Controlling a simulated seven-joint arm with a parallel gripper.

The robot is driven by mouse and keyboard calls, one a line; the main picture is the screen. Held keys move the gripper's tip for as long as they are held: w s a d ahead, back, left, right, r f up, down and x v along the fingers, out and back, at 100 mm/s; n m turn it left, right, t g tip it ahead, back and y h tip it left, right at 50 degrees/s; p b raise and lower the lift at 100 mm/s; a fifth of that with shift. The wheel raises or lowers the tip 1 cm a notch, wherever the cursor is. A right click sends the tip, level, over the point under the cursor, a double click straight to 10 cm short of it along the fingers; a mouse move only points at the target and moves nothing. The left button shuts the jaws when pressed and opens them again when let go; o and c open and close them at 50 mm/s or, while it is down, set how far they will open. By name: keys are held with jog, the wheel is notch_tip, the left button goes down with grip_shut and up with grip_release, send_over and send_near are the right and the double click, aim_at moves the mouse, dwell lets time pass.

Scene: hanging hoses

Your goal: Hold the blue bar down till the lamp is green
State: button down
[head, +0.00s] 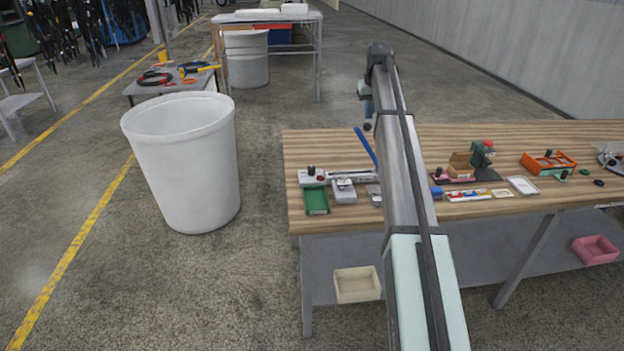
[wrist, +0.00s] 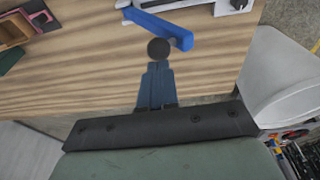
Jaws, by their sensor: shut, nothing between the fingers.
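The blue bar (head: 366,148) slants up from a grey fixture near the left end of the bench. In the wrist view the blue bar (wrist: 160,28) lies just beyond my fingertips. My gripper (head: 368,119) is above the bench beside the bar's raised end. Its blue fingers (wrist: 158,66) are shut. A dark round piece (wrist: 158,50) shows at the fingertips; I cannot tell whether it touches the bar. A grey box (head: 312,178) with a dark knob stands at the fixture's left. I cannot make out a green-lit lamp.
A green tray (head: 316,201) lies at the wooden bench's (head: 460,135) left front. A red-and-green clamp device (head: 482,154) and an orange frame (head: 548,162) stand to the right. A large white bin (head: 185,165) stands left of the bench. The back of the bench is clear.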

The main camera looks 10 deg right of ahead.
jog(key=shift+f, duration=0.25)
